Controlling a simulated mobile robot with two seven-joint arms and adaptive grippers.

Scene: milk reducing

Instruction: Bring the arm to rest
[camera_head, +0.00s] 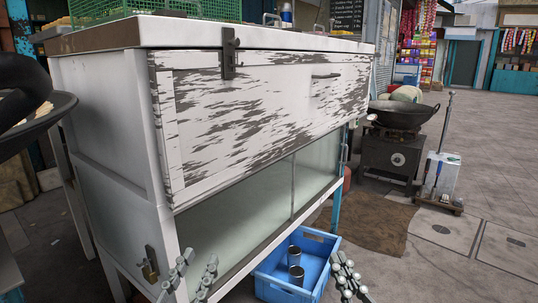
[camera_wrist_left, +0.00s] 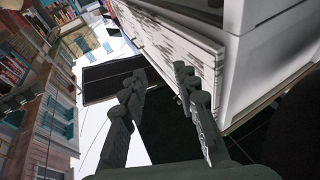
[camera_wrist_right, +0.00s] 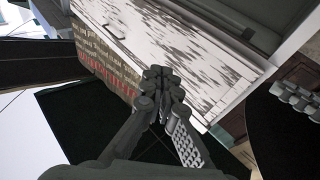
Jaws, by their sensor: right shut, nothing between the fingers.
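My left gripper (camera_head: 191,272) is low in front of the white cart in the head view. Its two fingers stand apart with nothing between them, as the left wrist view (camera_wrist_left: 158,88) also shows. My right gripper (camera_head: 345,276) is further right, in front of the blue crate. Its fingertips meet in the right wrist view (camera_wrist_right: 160,85), and it holds nothing. Most of both arms is outside the head view.
The white cart (camera_head: 100,95) with a weathered front panel (camera_head: 270,110) fills the middle. A blue crate (camera_head: 275,290) with metal cups (camera_head: 295,256) sits beneath it. A wok (camera_head: 402,115) on a stove stands right. Open pavement (camera_head: 480,190) lies beyond.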

